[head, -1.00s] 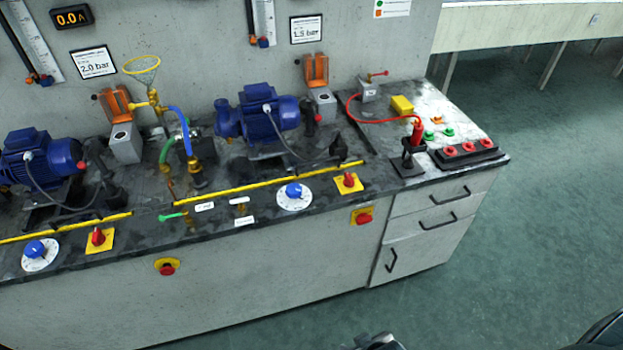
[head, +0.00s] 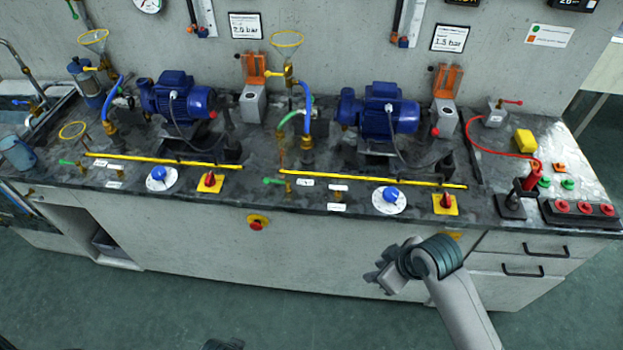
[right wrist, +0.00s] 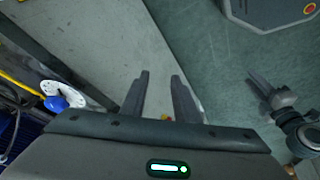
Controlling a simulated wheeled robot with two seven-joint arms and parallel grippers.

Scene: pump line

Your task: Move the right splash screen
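A long yellow strip (head: 372,178) lies along the bench in front of the right blue pump (head: 378,112). It looks like the edge of the right splash screen; I cannot make out a clear panel. A matching yellow strip (head: 165,159) lies before the left pump (head: 177,103). My right gripper (head: 374,279) is in front of the cabinet face, below the bench edge and apart from the strip. In the right wrist view its fingers (right wrist: 160,98) are spread with nothing between them. My left gripper shows at the right of that view (right wrist: 268,92); its opening is unclear.
A blue-knobbed dial (head: 388,197) and a red switch on a yellow plate (head: 445,203) sit on the bench in front of the right strip. A black stand (head: 511,205) and a red-button block (head: 580,212) are farther right. The floor before the bench is clear.

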